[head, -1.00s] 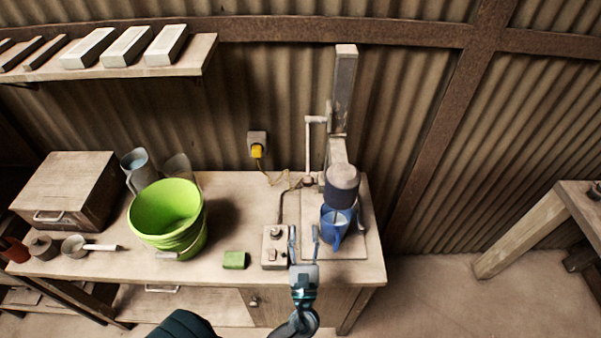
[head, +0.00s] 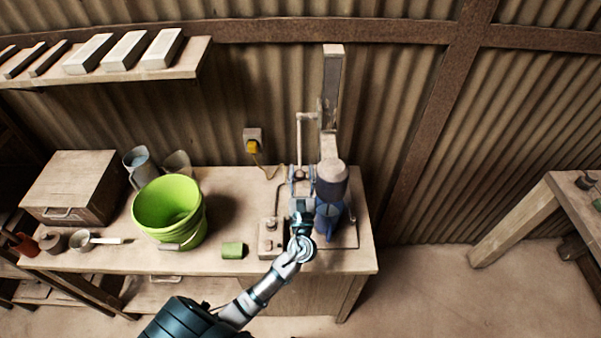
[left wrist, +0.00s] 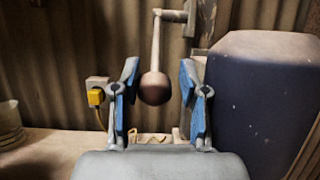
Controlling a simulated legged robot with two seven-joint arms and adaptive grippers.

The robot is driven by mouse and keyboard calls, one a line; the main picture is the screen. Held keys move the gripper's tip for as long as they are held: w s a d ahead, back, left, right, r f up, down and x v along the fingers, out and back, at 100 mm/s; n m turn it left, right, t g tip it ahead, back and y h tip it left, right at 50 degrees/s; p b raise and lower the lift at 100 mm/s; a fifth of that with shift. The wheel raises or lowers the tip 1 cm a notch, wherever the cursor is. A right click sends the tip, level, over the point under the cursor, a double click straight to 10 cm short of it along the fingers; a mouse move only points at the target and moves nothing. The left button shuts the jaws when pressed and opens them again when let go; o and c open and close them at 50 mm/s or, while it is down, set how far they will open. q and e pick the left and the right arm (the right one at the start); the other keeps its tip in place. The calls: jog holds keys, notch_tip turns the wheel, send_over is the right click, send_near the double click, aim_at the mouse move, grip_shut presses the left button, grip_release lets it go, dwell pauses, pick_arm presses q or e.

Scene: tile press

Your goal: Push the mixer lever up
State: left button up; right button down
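The mixer (head: 332,180) stands at the right end of the bench, with a tall post behind its dark head. Its lever (head: 300,140) hangs down on the left side of the post. In the left wrist view the lever (left wrist: 155,45) ends in a dark round knob (left wrist: 154,89) at its bottom. My left gripper (head: 301,178) is open at the lever's lower end, left of the mixer head. In the left wrist view the left gripper (left wrist: 159,80) has its blue-padded fingers on either side of the knob, with gaps showing. My right gripper is not in view.
A blue jug (head: 327,224) stands under the mixer head, close to my left arm. A yellow plug (head: 252,146) is on the wall.

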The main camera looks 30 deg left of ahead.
pick_arm(q)
jog(key=shift+d, duration=0.2)
jog(key=shift+s, duration=0.1)
jog(key=c, duration=0.3)
jog(key=shift+a, duration=0.2)
jog(key=c, duration=0.4)
jog(key=shift+s+a, duration=0.1)
jog(key=shift+a, duration=0.25)
grip_shut()
jog(key=shift+d, duration=0.25)
jog(key=shift+a+r, duration=0.1)
